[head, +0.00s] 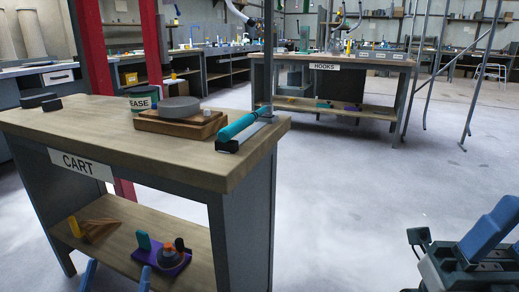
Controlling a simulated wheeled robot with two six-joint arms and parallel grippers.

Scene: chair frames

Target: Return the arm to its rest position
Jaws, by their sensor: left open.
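My left gripper (117,272) shows at the bottom left edge as two blue fingertips set apart, so it is open. The fingertips appear in front of the cart's lower shelf, with nothing seen between them. The rest of that gripper and its arm are below the picture. At the bottom right, dark and blue parts of my right arm (470,262) come in over the floor. The right gripper itself cannot be made out.
The hooks bench (340,64) stands behind. Floor between is clear.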

